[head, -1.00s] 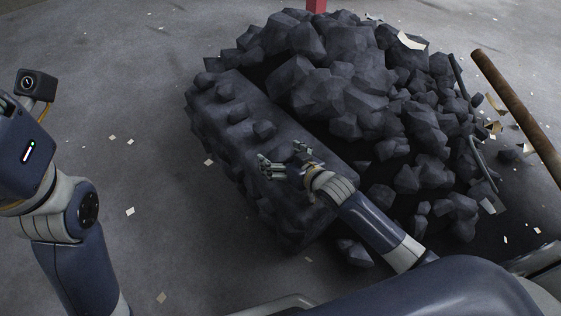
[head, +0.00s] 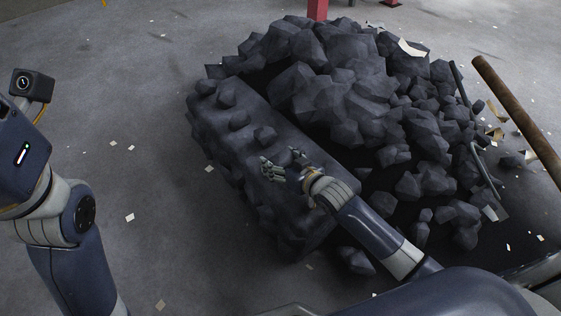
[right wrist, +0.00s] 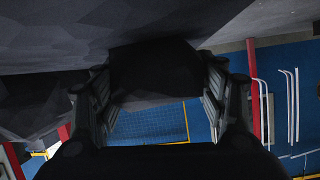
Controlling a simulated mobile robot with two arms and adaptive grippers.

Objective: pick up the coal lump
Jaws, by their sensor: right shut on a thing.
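Many dark coal lumps lie in a big heap (head: 340,85), with several more on a long dark block (head: 225,122) in front of it. My right gripper (head: 284,166) is over the near part of that block. In the right wrist view, my right gripper (right wrist: 158,95) is shut on a dark coal lump (right wrist: 155,72) between its two fingers. In the head view I cannot make out the held lump against the dark block. My left arm stands at the left edge, and its gripper is out of view.
A rusty pole (head: 515,105) and a thin bent bar (head: 482,165) lie at the right of the heap. A red post (head: 317,10) stands behind it. Paper scraps litter the grey floor (head: 130,180). The floor left of the block is mostly clear.

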